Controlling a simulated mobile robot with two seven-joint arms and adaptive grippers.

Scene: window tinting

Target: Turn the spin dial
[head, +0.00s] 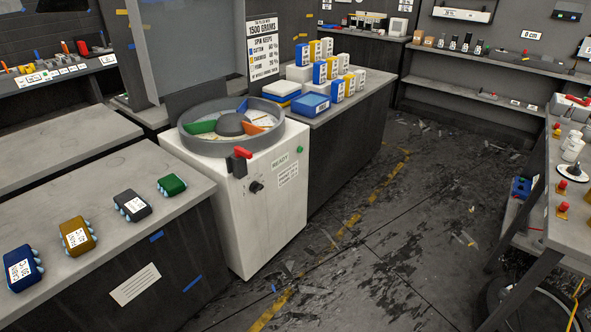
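The spin dial seems to be the small black knob (256,187) on the front of a white machine (265,222). The machine has an open round drum (228,126) on top, with green, blue and orange segments around a grey hub. A red-handled lever (241,154) sits at the drum's front rim. A green button (299,149) and a "READY" label (280,161) are on the machine's front. Neither of my grippers shows in the head view.
A grey counter (120,168) with several coloured, labelled blocks stands at the left. Behind the machine, another counter (348,90) holds blue and yellow boxes. A sign (265,48) reads "1500 GRAMS". A workbench (577,206) stands at the right. The littered floor (400,215) in between is open.

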